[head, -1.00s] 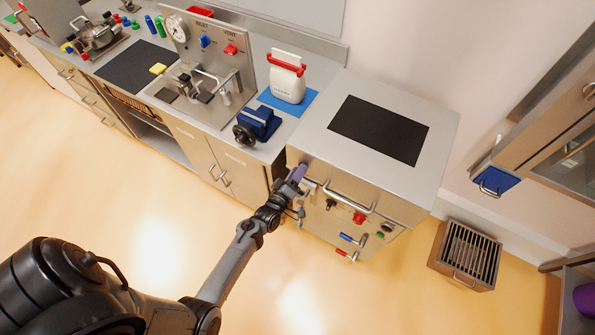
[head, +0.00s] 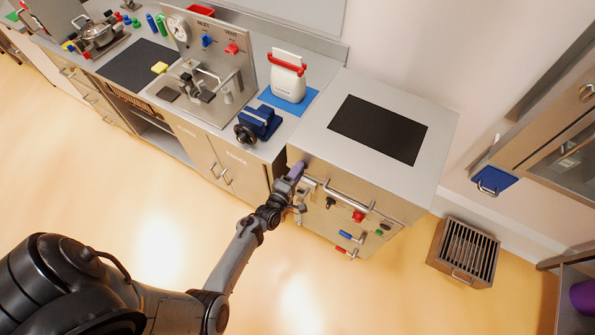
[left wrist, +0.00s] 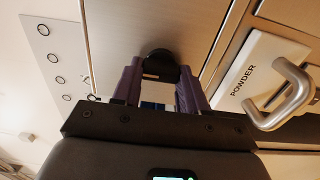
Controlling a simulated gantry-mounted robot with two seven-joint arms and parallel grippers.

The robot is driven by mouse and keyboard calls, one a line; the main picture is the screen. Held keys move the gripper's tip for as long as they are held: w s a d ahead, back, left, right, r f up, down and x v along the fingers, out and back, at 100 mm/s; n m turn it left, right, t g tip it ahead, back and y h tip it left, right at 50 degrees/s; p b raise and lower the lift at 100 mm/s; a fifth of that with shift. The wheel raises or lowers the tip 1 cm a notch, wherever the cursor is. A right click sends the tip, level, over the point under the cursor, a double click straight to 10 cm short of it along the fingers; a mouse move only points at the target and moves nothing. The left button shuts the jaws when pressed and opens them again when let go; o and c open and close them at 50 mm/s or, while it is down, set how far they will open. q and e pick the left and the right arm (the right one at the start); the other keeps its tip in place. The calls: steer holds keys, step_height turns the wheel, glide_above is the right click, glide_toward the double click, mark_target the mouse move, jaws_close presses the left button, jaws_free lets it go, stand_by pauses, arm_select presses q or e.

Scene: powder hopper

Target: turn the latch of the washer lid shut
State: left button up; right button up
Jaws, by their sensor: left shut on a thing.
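The washer is the steel cabinet (head: 325,218) at right of centre in the head view. Its steel lid (head: 350,85) is down flat and has a black panel on top. My left gripper (head: 297,170), with purple fingers, is at the upper left corner of the washer's front, just under the lid's edge. In the left wrist view, the fingers (left wrist: 158,75) are on either side of a round black piece, which looks like the latch (left wrist: 158,62), and are shut on it. The latch is hidden behind the gripper in the head view. My right gripper is not in view.
A bar handle (head: 348,196), a red knob (head: 358,216) and blue and red levers sit on the washer's front, right of my gripper. A blue clamp (head: 258,122) stands on the counter.

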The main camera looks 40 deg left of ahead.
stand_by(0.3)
arm_select(q)
steer(key=o, duration=1.1)
steer(key=shift+c, duration=0.2)
steer(key=s+d+p, duration=0.2)
steer(key=s+p, duration=0.2)
steer(key=s, duration=0.6)
steer(key=shift+s+p, duration=0.3)
steer(key=shift+p, duration=0.05)
